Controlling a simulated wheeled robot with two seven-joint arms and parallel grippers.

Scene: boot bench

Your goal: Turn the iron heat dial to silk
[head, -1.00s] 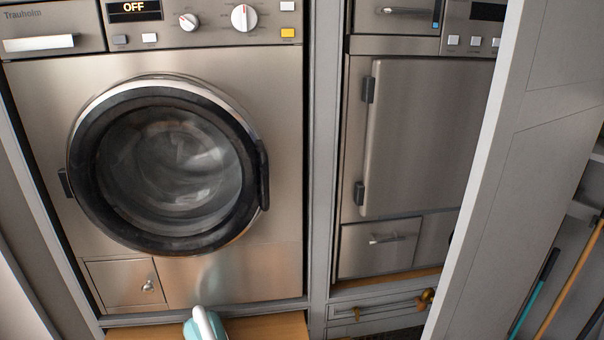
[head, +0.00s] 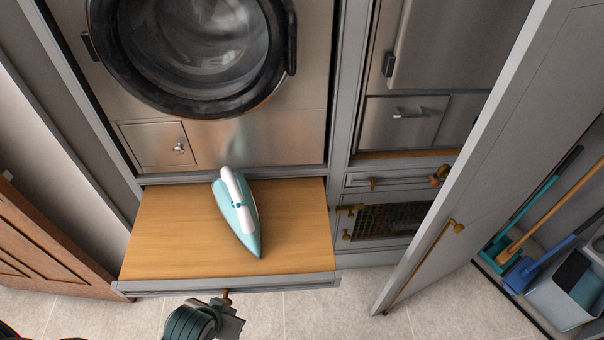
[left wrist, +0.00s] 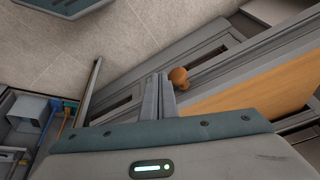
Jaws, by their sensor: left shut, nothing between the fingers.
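The iron (head: 246,228), teal with a white handle, lies on the wooden pull-out shelf (head: 165,240) below the washer. Its pointed tip faces the shelf's front edge. A small teal part shows on the handle, but I cannot make out the heat dial or its marks. My left gripper (head: 224,306) is just in front of the shelf, by the round knob (head: 227,296) on its front. In the left wrist view its fingers (left wrist: 162,90) are shut and empty beside the knob (left wrist: 178,76); I cannot tell whether they touch it. My right gripper is not in view.
The washer (head: 260,140) stands behind the shelf. An open grey cabinet door (head: 450,190) juts out at the right, with brooms and a bucket (head: 560,295) beyond. A brown wooden door (head: 40,255) is at the left. Tiled floor (head: 310,310) lies in front.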

